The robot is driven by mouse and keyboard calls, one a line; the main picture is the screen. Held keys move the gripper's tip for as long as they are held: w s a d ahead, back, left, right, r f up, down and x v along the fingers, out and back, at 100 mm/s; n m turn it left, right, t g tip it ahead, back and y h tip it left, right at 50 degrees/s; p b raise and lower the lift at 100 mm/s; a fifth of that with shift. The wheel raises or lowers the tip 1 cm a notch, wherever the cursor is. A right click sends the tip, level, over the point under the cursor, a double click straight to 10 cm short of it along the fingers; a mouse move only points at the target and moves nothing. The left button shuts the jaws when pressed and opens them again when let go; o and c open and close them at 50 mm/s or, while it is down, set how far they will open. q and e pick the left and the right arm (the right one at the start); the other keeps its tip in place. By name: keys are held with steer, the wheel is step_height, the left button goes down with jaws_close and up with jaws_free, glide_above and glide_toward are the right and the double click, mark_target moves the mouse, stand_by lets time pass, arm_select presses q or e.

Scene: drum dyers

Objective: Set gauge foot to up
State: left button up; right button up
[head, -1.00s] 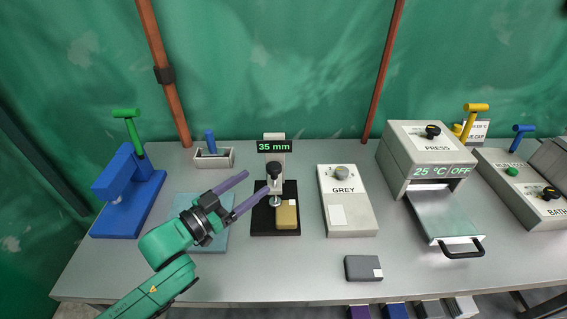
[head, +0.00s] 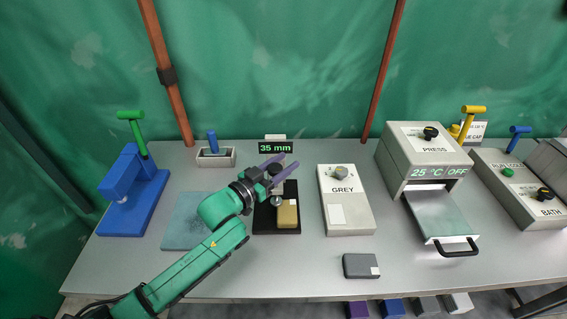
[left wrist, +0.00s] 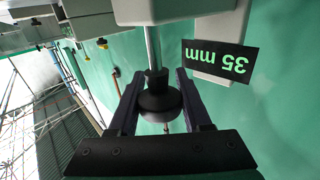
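The gauge stands at the middle of the bench, with a black base (head: 264,221) and a display (head: 275,148) reading 35 mm. Its round metal foot (head: 276,201) is partly hidden by my arm. A tan block (head: 287,214) with a pale label is on the base beside the foot. My left gripper (head: 291,159) is at the gauge's black knob. The display also shows there, upside down (left wrist: 218,62). My right gripper is out of view.
A blue-grey mat (head: 184,222) and a blue press with a green lever (head: 133,206) are at left. A grey device marked GREY (head: 346,220) stands right of the gauge. A dark block (head: 359,266) lies in front.

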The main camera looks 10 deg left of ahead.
arm_select(q)
jaws_close()
stand_by(1.1)
